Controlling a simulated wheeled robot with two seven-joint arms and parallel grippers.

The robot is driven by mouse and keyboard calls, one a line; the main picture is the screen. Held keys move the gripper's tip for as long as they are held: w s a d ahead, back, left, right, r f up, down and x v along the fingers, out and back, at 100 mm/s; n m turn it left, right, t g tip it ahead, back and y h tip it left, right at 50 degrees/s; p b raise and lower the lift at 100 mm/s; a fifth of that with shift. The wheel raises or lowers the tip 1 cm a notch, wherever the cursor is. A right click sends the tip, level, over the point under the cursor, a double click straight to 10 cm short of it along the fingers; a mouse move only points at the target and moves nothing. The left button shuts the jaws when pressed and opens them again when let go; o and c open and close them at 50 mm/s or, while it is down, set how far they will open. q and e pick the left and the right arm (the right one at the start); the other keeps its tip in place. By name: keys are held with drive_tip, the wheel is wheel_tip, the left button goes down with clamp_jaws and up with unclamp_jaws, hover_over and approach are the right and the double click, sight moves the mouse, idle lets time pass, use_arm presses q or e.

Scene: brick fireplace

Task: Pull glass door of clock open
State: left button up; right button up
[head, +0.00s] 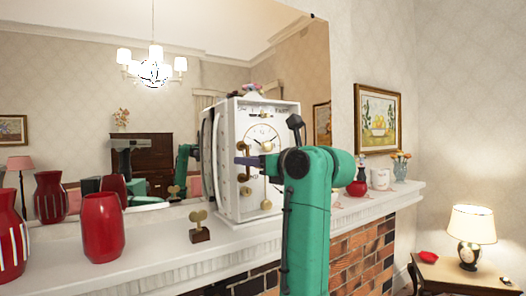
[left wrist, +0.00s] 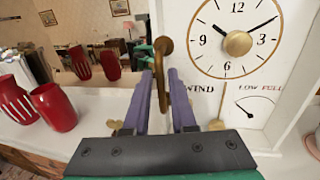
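The dial also shows in the left wrist view (left wrist: 255,65). I cannot make out the glass door's pane. A curved brass handle (left wrist: 163,48) stands out at the left of the clock's front. My left gripper (head: 243,160) is at that front, its green arm coming in from below. In the left wrist view, its two purple fingers (left wrist: 162,75) are apart, with the brass handle between them and gaps at its sides. My right gripper is not in view.
Red vases (head: 103,228) and a brass key-shaped piece (head: 199,226) stand on the white mantel (head: 160,257) left of the clock. A red vase (head: 357,188), a white pot (head: 380,179) and flowers are on the right. A mirror stands behind.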

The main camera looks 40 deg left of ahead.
use_arm(q)
drive_tip(key=shift+s+a, duration=0.1)
drive_tip(key=shift+a, duration=0.05)
drive_tip(key=c, duration=0.3)
clamp_jaws()
drive_tip(key=shift+f, duration=0.1)
idle(0.9)
